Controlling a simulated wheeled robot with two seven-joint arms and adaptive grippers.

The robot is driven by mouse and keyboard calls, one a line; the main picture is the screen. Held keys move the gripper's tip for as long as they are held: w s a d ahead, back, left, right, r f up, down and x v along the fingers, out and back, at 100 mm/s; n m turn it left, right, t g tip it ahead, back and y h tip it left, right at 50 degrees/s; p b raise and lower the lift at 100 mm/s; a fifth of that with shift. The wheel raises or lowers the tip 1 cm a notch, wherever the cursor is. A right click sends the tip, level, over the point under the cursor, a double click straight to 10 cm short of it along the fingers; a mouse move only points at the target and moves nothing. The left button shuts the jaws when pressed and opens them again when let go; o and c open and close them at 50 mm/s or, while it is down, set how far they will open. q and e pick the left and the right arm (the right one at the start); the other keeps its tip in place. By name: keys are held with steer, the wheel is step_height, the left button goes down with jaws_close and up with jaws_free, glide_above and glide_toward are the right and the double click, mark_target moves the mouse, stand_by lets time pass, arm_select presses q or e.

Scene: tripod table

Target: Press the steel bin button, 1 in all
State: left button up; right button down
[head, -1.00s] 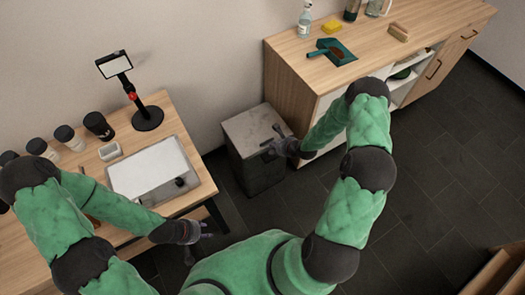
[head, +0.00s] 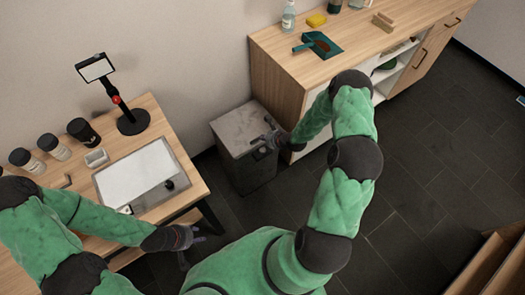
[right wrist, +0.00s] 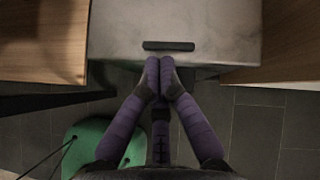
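The steel bin (head: 242,132) is a grey box with a dark body, standing on the floor between the table and the wooden cabinet. Its pale lid (right wrist: 210,22) fills the top middle of the right wrist view. A dark bar-shaped button (right wrist: 168,46) lies near the lid's front edge. My right gripper (right wrist: 160,64) is shut and empty, its fingertips together just below the button in that view; I cannot tell whether they touch the lid. It also shows at the bin's right side in the head view (head: 267,137). My left gripper (head: 192,246) looks open and empty beside the table's front.
The wooden cabinet (head: 284,62) stands close to the bin's right, carrying a dustpan (head: 319,44) and bottles. The table (head: 150,110) at left holds a stand, several dark-lidded cups and a white panel. Dark tiled floor (head: 430,170) is free at right.

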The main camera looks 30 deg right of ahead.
steer(key=b, duration=0.5)
glide_above(263, 151)
step_height(263, 151, down, 6)
steer(key=shift+s+d+f, duration=0.1)
steer(key=shift+d+f, duration=0.05)
steer(key=shift+f, duration=0.05)
steer(key=shift+f+b, duration=0.4)
steer(key=shift+f, duration=0.25)
stand_by(0.5)
steer(key=shift+f, duration=0.4)
